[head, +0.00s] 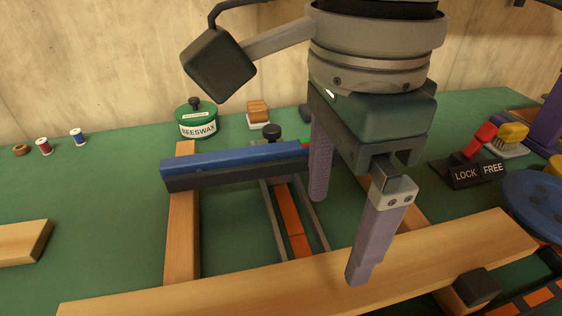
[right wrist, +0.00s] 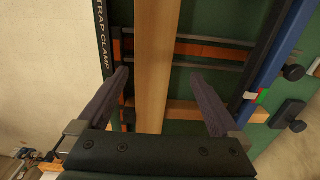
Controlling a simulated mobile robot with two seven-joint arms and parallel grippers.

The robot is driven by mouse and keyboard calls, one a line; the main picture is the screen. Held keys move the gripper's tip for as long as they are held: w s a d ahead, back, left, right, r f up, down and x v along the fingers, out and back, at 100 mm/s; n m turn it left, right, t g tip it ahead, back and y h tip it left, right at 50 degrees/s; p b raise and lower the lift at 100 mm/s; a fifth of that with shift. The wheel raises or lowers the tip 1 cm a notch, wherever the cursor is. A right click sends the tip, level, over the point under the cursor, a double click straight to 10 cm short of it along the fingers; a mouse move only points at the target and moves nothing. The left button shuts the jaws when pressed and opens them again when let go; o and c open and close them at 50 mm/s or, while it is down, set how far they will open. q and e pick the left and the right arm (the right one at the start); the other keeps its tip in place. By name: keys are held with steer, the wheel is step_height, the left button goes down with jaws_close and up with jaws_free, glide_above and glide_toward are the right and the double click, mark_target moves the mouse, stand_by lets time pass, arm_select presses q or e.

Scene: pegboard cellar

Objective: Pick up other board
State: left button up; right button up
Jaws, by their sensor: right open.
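A long pale wooden board (head: 290,275) lies across the front of the clamp frame in the head view. My right gripper (head: 338,238) is open above it, fingers pointing down, one on the near side and one toward the far side. In the right wrist view the board (right wrist: 152,70) runs between the open fingers of the right gripper (right wrist: 161,77), apart from both. Whether the fingertips reach below its top is unclear. Another short wooden board (head: 22,243) lies at the left edge of the head view. My left gripper is not in view.
A blue-and-black bar (head: 235,165) crosses the frame's wooden rails (head: 182,225) behind the board. A green beeswax tin (head: 197,122) and thread spools (head: 43,146) stand behind. A LOCK/FREE block (head: 475,173) and blue round part (head: 540,200) are at right.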

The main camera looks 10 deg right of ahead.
glide_above(327, 281)
step_height(327, 281, down, 4)
steer(key=shift+f, duration=0.15)
step_height(327, 281, down, 4)
steer(key=shift+f, duration=0.25)
steer(key=shift+c, duration=0.2)
steer(key=c, duration=1.5)
steer(key=shift+r, duration=0.1)
jaws_close()
steer(key=shift+r, duration=0.1)
